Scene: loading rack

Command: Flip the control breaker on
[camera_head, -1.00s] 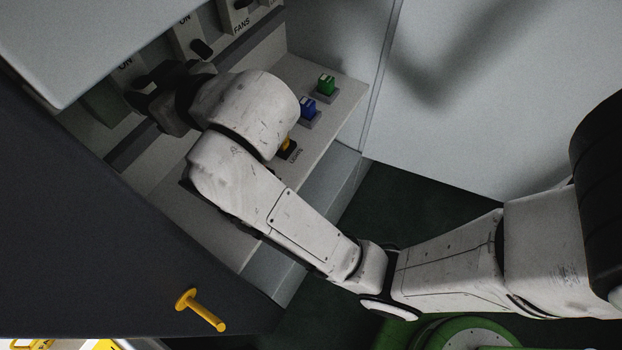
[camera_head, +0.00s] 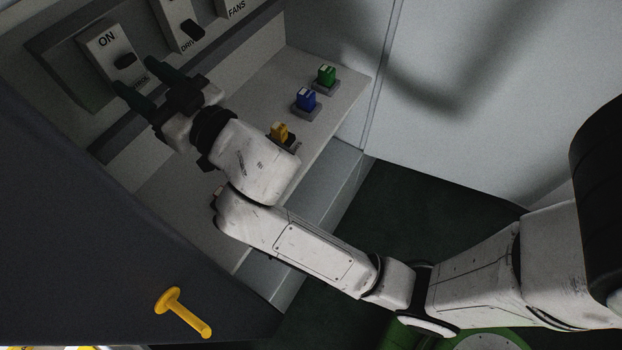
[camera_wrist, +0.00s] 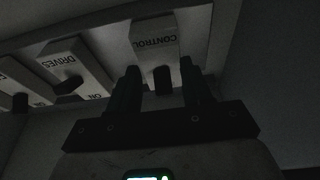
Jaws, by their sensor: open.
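The control breaker (camera_head: 104,50) is a white block on the grey panel at upper left in the head view. Its ON mark shows above its black lever (camera_head: 125,61). My gripper (camera_head: 135,79) is open, its two dark fingers pointing at the lower part of this breaker. In the wrist view the breaker (camera_wrist: 155,35) appears upside down with CONTROL readable, and its dark lever (camera_wrist: 162,79) lies between the spread fingers of my gripper (camera_wrist: 160,84). I cannot tell whether a finger touches the lever.
The drives breaker (camera_head: 172,14) and the fans breaker (camera_head: 232,8) are to the right. Below them a shelf (camera_head: 250,100) carries green (camera_head: 326,75), blue (camera_head: 305,99) and yellow (camera_head: 279,132) blocks. A yellow handle (camera_head: 185,313) sticks out from a dark panel at lower left.

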